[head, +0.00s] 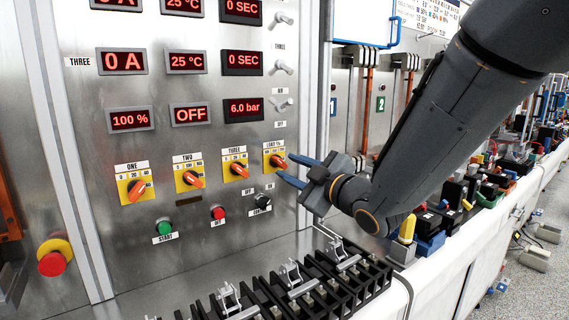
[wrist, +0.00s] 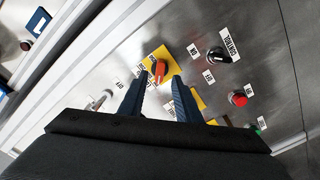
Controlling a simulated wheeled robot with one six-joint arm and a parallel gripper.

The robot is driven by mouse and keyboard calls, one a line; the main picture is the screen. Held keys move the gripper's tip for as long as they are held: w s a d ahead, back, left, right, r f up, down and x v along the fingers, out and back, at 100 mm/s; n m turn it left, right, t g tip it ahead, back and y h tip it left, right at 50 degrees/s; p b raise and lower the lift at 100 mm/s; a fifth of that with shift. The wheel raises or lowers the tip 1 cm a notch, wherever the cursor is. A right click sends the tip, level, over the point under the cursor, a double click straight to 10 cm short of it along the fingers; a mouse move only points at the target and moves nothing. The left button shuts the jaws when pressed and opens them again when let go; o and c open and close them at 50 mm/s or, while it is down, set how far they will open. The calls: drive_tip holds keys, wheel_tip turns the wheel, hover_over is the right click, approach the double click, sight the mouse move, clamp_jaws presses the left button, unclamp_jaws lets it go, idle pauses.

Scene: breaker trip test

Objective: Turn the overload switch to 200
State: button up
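The switch that best fits the overload switch is the rightmost orange rotary knob (head: 278,161) on a yellow plate. Its label is too small to read surely. In the wrist view this orange knob (wrist: 160,70) shows just beyond and between the fingertips. My gripper (head: 285,167) is open, with its two blue fingers pointing at the knob from the right. In the wrist view my gripper (wrist: 159,80) has a clear gap between its fingers. I cannot tell whether either finger touches the knob. The knob's scale is partly hidden and its setting is unreadable.
Knobs labelled ONE (head: 137,190), TWO (head: 190,179) and THREE (head: 238,170) sit to the left. Below are a green START button (head: 164,228), a red button (head: 218,212) and a black selector (head: 262,200). Black clamp fixtures (head: 300,285) stand on the bench below.

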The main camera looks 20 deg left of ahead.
sight(282, 164)
drive_tip(key=shift+p+x, duration=0.4)
drive_tip(key=shift+x, duration=1.4)
clamp_jaws()
